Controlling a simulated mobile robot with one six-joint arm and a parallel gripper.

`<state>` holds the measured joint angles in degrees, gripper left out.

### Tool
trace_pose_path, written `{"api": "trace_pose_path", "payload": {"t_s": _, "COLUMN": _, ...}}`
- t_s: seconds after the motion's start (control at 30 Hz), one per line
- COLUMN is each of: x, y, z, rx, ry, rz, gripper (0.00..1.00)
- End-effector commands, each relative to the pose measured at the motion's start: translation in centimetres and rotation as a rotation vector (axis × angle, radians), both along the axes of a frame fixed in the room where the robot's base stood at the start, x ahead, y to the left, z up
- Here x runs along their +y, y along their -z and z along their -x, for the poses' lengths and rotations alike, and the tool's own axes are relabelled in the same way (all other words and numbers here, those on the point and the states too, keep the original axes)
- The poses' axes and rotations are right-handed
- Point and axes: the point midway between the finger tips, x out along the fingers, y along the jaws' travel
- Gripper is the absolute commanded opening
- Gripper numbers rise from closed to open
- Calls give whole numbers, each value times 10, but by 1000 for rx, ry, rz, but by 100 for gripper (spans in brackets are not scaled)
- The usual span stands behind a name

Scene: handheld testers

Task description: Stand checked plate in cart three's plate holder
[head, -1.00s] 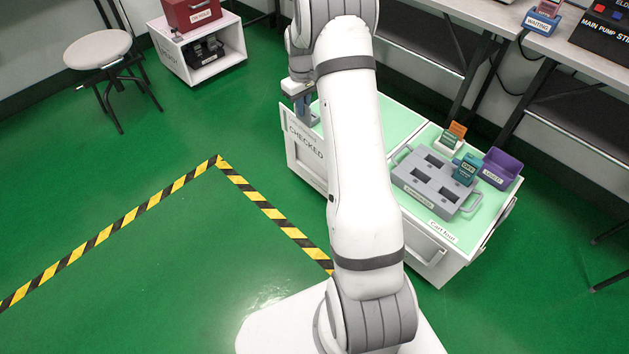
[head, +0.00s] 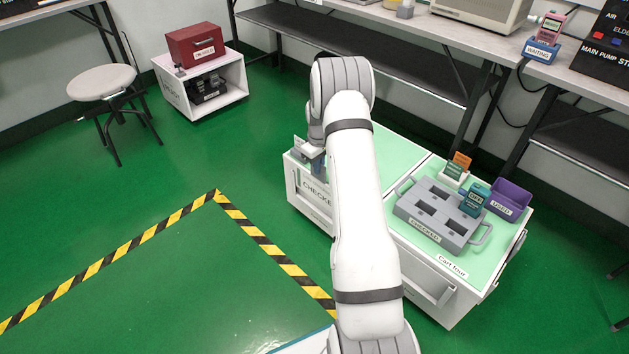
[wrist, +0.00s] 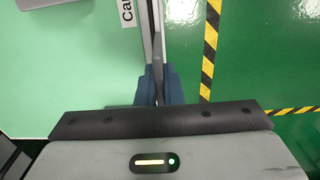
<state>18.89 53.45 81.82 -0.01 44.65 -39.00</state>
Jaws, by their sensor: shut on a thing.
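The checked plate (head: 318,193) is a thin white panel marked CHECKED, upright along the floor-side edge of the left mint-topped cart (head: 395,155). My gripper (head: 318,160) is at its top edge, shut on it. In the wrist view, the blue fingertips (wrist: 158,85) close on the thin plate edge, seen nearly edge-on beside the mint top (wrist: 70,75). A cart label starting "Ca" (wrist: 127,12) is cut off by the frame top. I cannot make out the plate holder, nor tell whether the plate is seated in it. My arm hides part of the cart.
The right cart, labelled Cart four (head: 452,267), bears a grey tray (head: 410,207), also marked CHECKED, and a purple bin (head: 508,200). A stool (head: 102,83) and a white shelf unit (head: 240,80) with a red box stand back left. Floor at left is open.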

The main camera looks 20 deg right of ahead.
Motion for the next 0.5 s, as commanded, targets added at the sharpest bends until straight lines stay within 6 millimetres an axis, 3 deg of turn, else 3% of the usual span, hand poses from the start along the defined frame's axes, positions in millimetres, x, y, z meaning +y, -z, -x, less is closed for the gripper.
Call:
{"api": "trace_pose_path", "payload": {"t_s": 0.27, "x": 0, "y": 46, "z": 0, "rx": 1, "ry": 1, "rz": -1, "gripper": 0}}
{"api": "trace_pose_path", "payload": {"t_s": 0.5, "x": -1, "y": 47, "z": 0, "rx": 0, "ry": 1, "rz": 0, "gripper": 0}}
